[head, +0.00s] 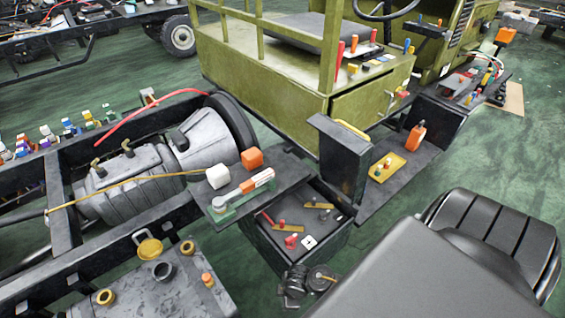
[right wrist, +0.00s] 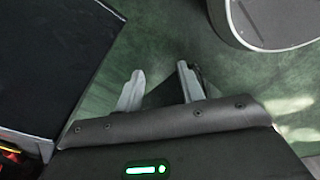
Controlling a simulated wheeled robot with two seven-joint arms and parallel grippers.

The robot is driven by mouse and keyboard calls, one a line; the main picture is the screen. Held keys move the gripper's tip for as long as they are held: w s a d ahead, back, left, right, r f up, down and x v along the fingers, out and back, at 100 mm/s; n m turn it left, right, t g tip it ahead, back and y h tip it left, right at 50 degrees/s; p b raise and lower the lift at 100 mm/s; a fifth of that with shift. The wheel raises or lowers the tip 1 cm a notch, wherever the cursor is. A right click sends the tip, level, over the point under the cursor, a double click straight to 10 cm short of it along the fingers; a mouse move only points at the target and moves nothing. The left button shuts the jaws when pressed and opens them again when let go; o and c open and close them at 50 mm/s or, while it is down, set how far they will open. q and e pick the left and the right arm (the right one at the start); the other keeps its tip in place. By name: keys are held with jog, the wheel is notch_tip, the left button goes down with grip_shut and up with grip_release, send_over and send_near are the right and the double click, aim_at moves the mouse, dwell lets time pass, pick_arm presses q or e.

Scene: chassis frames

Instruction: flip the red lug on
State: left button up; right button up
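A small red lug (head: 291,241) stands on top of a black box (head: 265,243) at the lower middle of the head view. A thin red lever (head: 267,217) lies on the same box, on a tan plate further left. I cannot tell from this distance which way the lug is set. My right gripper (right wrist: 160,72) shows in the right wrist view with its two fingers apart and nothing between them, over green floor. It does not show in the head view. My left gripper is in no view.
A grey shelf (head: 237,222) with a white cube (head: 219,177) and an orange cube (head: 252,158) adjoins the box. A black upright panel (head: 343,160) stands behind it. A chassis rail with a grey gearbox (head: 130,185) fills the left.

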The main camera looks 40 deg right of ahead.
jog(key=w+d+r+n+t+h+p, duration=0.1)
jog(key=w+r+n, duration=0.25)
jog(key=r, duration=0.45)
jog(key=w+d+r+n+h+p, duration=0.15)
jog(key=w+r, duration=0.25)
jog(key=r, duration=0.5)
jog(key=n+h, duration=0.2)
jog(key=n, duration=0.9)
send_near(282, 221)
jog(key=b+x, duration=0.6)
jog(key=x, duration=0.4)
jog(key=shift+d+f, duration=0.1)
jog(key=shift+f, duration=0.2)
grip_shut()
